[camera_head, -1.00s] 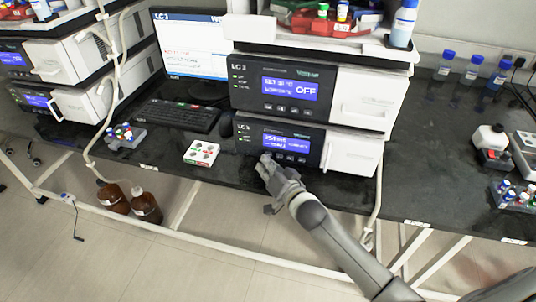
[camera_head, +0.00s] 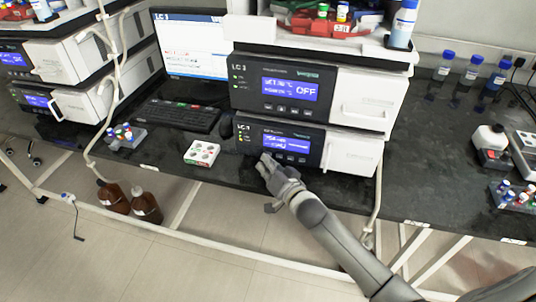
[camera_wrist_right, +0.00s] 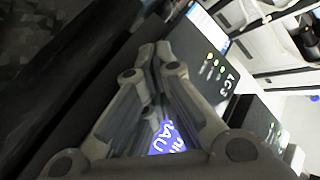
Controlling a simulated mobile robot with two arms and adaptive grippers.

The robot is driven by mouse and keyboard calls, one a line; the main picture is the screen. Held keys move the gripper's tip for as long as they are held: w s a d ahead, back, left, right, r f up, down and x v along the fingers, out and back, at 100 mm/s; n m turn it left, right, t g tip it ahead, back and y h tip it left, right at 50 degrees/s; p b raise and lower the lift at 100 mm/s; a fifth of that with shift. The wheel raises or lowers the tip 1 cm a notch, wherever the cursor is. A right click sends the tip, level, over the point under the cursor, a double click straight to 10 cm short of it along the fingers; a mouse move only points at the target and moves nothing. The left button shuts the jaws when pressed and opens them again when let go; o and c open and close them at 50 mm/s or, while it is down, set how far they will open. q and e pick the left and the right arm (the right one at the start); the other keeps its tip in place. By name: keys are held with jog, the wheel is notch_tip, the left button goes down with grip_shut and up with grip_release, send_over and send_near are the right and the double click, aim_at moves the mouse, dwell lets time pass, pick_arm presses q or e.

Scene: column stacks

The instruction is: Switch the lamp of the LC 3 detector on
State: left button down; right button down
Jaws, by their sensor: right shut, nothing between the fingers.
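The LC 3 detector (camera_head: 307,140) is the lower unit of the LC 3 stack, with a lit blue screen and a row of small buttons under it. Its front also shows in the right wrist view (camera_wrist_right: 232,82), with the LC 3 label and several small indicator lights. My right gripper (camera_head: 265,161) is shut and empty, its fingertips at the detector's lower front, near the left end of the button row. Whether the tips touch a button cannot be told. The fingers hide part of the screen in the right wrist view. My left gripper is not in view.
The unit above (camera_head: 285,90) shows OFF on its screen. A white box (camera_head: 201,153) with coloured marks, a keyboard (camera_head: 180,116) and a vial rack (camera_head: 124,136) stand to the left. Brown bottles (camera_head: 146,207) stand below the bench.

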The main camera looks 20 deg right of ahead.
jog(key=shift+s+a, duration=0.4)
jog(key=shift+s, duration=0.25)
jog(key=shift+p, duration=0.3)
jog(key=s+a+p, duration=0.1)
jog(key=s, duration=0.1)
jog(key=s+a, duration=0.1)
jog(key=s, duration=0.1)
jog(key=shift+a+p, duration=0.35)
jog(key=shift+a, duration=0.05)
